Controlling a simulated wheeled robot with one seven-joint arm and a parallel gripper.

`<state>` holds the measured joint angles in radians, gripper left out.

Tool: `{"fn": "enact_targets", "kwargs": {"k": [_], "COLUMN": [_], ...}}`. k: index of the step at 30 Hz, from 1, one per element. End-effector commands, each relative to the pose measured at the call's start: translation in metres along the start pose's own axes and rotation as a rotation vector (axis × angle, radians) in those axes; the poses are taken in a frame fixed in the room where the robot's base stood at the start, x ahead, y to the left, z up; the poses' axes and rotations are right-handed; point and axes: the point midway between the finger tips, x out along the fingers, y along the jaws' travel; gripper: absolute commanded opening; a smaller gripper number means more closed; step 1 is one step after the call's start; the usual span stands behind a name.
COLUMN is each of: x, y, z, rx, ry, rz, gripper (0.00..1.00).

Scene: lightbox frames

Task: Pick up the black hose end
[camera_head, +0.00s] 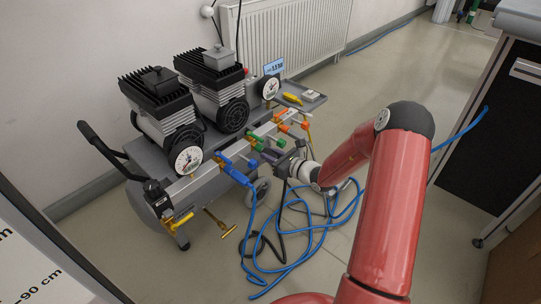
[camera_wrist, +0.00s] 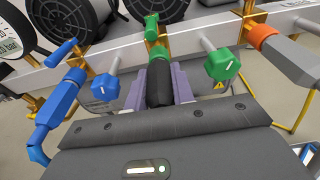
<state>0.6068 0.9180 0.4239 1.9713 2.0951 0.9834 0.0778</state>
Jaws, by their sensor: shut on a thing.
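The black hose end (camera_wrist: 159,88) sits between the two purple-grey fingers of my gripper (camera_wrist: 159,80) in the wrist view. My gripper is shut on it. The hose end points at a green coupling (camera_wrist: 159,54) on the compressor's rail and appears to meet it; I cannot tell whether they are joined. In the head view my gripper (camera_head: 272,156) is at the front of the rail, by the green valves. A black hose (camera_head: 283,205) hangs below it to the floor. The hose end itself is hidden there.
The compressor's rail (camera_head: 213,171) carries blue (camera_head: 236,175), green (camera_head: 254,140) and orange (camera_head: 283,127) fittings close around my gripper. A blue hose (camera_head: 320,235) lies coiled on the floor below. A dark cabinet (camera_head: 490,125) stands at the right.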

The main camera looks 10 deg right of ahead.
Motion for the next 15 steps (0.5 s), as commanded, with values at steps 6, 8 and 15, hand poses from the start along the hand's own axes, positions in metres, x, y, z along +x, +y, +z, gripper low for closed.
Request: {"fn": "enact_targets", "kwargs": {"k": [6,8,15], "x": [0.0,-0.001,-0.029], "y": [0.0,0.0,-0.002], "z": [0.0,0.001,0.023], "rx": [0.0,-0.001,-0.003], "ry": [0.0,0.0,-0.002], "rz": [0.0,0.0,-0.003], "gripper": [0.0,0.0,0.0]}}
